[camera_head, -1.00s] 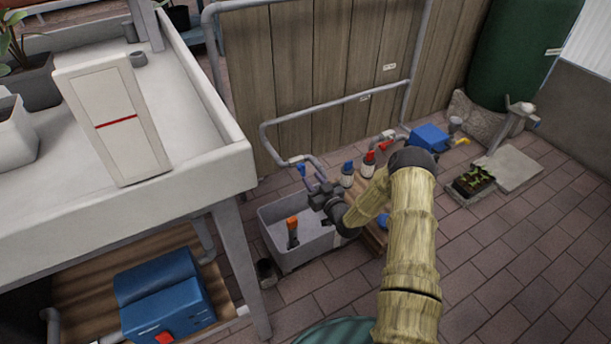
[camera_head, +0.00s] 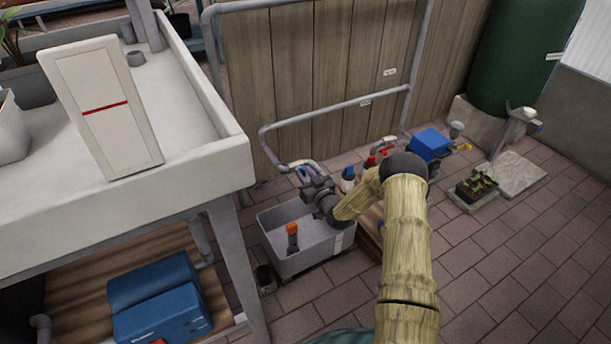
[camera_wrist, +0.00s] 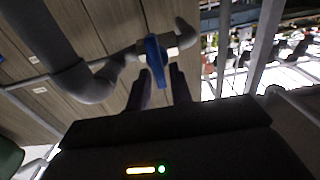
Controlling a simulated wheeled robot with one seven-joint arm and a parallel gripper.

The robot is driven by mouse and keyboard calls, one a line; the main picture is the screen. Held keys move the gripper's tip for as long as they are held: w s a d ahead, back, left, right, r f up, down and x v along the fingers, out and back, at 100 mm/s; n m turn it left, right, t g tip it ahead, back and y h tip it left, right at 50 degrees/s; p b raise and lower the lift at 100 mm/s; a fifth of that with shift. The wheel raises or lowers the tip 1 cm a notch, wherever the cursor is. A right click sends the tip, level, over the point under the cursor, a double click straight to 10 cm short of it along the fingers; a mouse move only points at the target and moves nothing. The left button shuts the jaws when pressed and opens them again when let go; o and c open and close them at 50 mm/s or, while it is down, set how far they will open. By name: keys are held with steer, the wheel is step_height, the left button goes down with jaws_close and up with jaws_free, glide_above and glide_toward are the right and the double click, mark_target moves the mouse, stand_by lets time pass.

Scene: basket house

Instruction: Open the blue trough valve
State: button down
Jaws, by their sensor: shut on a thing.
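The blue valve handle (camera_wrist: 156,62) sits on a grey pipe and shows in the wrist view between my fingers. My gripper (camera_wrist: 160,88) has a dark finger on each side of the handle's lower part and is shut on it. In the head view my gripper (camera_head: 310,183) is at the pipe's end above the grey trough (camera_head: 290,268), and the handle is mostly hidden there. The trough stands on the paving with an orange-topped dark item (camera_head: 292,236) inside.
A pale table (camera_head: 180,195) with a white panel (camera_head: 110,120) is on the left. A blue box (camera_head: 430,144) and a seedling tray (camera_head: 477,186) lie to the right.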

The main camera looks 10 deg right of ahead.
steer(key=shift+a+n+p, duration=0.1)
steer(key=shift+n+p, duration=0.35)
steer(key=shift+n, duration=0.25)
steer(key=n+p, duration=0.1)
steer(key=n, duration=0.2)
steer(key=n+p, duration=0.2)
steer(key=n, duration=0.1)
steer(key=a+n+p, duration=0.1)
steer(key=n, duration=0.3)
steer(key=shift+s+f, duration=0.3)
steer(key=shift+f, duration=0.1)
steer(key=shift+d+f+n+p, duration=0.15)
steer(key=shift+n+p, duration=0.2)
steer(key=shift+n, duration=0.75)
steer(key=shift+a+f+n+p, duration=0.15)
steer(key=shift+n+p, duration=0.15)
steer(key=shift+n, duration=0.8)
steer(key=shift+d+f+n+p, duration=0.15)
steer(key=shift+n+p, duration=0.2)
steer(key=shift+n, duration=0.75)
